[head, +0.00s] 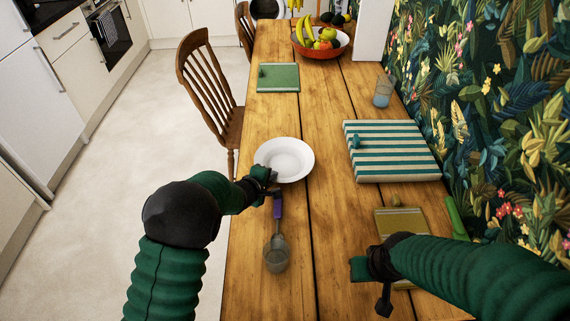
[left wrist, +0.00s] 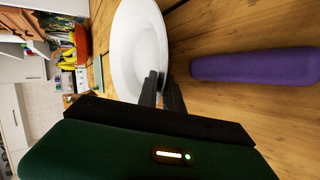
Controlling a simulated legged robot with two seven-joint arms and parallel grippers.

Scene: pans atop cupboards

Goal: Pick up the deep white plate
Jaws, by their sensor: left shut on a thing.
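The deep white plate (head: 285,158) is on or just above the wooden table, left of centre in the head view. It also shows in the left wrist view (left wrist: 138,45). My left gripper (head: 268,179) is at the plate's near-left rim. In the left wrist view its two dark fingers (left wrist: 161,88) are close together at the rim, shut on it. I cannot tell whether the plate is clear of the table. My right gripper (head: 375,272) is low on the right, above a yellow-green board; its finger gap is not clear.
A fruit bowl (head: 310,50) is at the back.

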